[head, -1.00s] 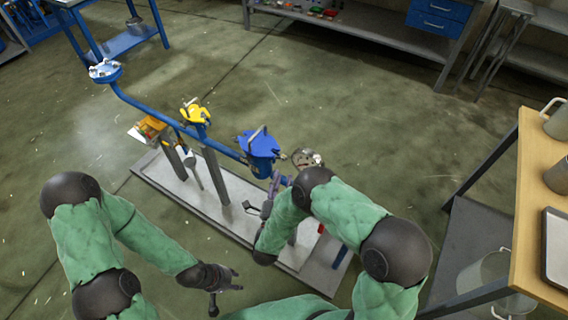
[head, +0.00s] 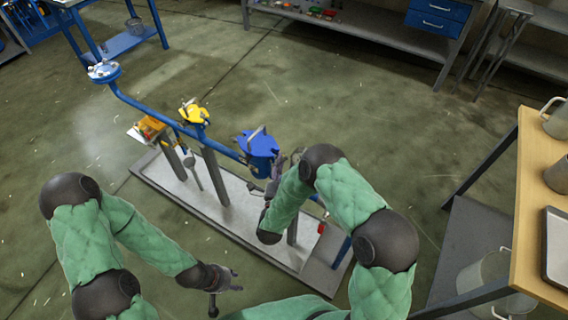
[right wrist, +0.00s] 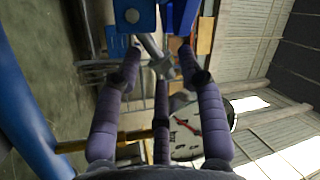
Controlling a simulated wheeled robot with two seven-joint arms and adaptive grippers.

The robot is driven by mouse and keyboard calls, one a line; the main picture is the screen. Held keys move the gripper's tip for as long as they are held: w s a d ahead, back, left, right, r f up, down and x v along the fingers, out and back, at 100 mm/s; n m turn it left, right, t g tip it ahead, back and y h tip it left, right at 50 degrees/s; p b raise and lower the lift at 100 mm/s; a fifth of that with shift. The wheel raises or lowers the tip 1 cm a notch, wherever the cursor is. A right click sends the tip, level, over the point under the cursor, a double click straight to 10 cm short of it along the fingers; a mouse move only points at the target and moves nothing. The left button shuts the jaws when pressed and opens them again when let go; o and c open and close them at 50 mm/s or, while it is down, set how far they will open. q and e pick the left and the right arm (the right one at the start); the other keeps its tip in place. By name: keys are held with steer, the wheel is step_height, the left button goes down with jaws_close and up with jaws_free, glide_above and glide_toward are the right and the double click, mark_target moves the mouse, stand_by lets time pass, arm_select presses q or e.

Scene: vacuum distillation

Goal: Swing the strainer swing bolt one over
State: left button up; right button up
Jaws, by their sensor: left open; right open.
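The blue strainer (head: 262,146), with a blue lid and a grey bar across its top, stands on the blue pipe in the head view. My right gripper (head: 274,180) is beside and below it, partly hidden by my forearm. In the right wrist view the fingers of this gripper (right wrist: 160,62) are spread open. A silver rod-like part (right wrist: 150,44) shows near the fingertips between two blue parts (right wrist: 130,16); I cannot tell whether it is the swing bolt or touched. My left gripper (head: 224,281) is open and empty, low and left of the skid.
A yellow valve (head: 194,112) and a blue flanged fitting (head: 104,71) sit further along the pipe. The skid tray (head: 163,186) lies beneath. A wooden table (head: 530,180) stands at right. A round dial gauge (right wrist: 190,135) is behind the fingers in the right wrist view.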

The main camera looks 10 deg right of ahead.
jaws_close()
steer(key=n+p, duration=0.1)
steer(key=r+n+y+p, duration=0.1)
steer(key=n, duration=0.1)
steer(key=n+g+p, duration=0.1)
steer(key=shift+w+a+r+n+y+p, duration=0.3)
steer(key=shift+w+a+r+n+p, duration=0.1)
jaws_free()
steer(key=shift+f, duration=0.1)
